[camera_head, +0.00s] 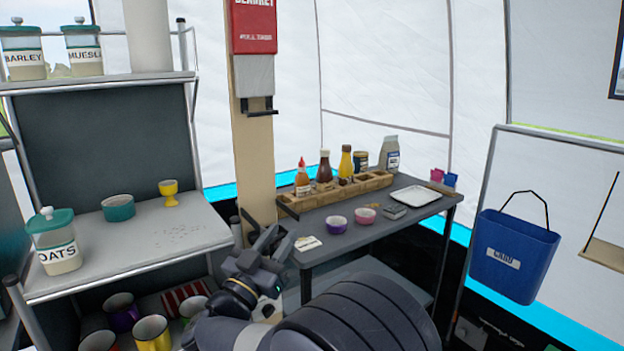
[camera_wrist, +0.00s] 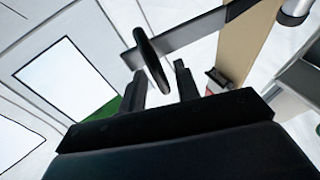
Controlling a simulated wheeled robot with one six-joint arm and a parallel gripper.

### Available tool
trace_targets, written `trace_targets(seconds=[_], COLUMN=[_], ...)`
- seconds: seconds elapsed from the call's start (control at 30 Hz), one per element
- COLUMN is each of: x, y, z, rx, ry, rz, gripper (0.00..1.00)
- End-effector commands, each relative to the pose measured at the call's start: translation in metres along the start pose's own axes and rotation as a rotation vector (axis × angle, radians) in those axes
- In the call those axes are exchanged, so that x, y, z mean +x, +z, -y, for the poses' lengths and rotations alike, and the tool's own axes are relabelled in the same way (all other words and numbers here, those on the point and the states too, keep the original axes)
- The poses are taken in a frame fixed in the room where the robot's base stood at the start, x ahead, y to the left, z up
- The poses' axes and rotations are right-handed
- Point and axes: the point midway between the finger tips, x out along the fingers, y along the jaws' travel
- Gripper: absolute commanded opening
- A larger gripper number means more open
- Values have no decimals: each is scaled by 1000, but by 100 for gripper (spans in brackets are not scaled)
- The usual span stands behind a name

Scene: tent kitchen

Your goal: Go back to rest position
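My gripper (camera_head: 272,238) is raised in front of the wooden post, between the grey shelf unit and the dark side table, with its fingers pointing up and away. In the wrist view my gripper (camera_wrist: 162,84) shows its two dark fingers apart. A dark, narrow, rounded shape (camera_wrist: 150,55) shows in the gap between them. It does not visibly touch either finger, and I cannot tell what it is. My arm comes in from the bottom of the head view.
The shelf unit (camera_head: 130,262) at left bears an oats jar (camera_head: 58,243), a teal bowl (camera_head: 118,207) and a yellow egg cup (camera_head: 169,193). The side table (camera_head: 385,232) holds bottles in a wooden rack, small bowls and a white tray (camera_head: 416,196). A blue bin (camera_head: 514,256) hangs at right.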

Motion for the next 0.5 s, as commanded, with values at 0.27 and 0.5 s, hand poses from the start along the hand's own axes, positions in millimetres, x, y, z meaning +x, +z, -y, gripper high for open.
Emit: trace_targets(seconds=[0.27,0.5], x=[-26,-71], y=[-1,-1], z=[3,3], rx=[-2,-1], ry=[-4,-6], rz=[1,1], gripper=[31,31])
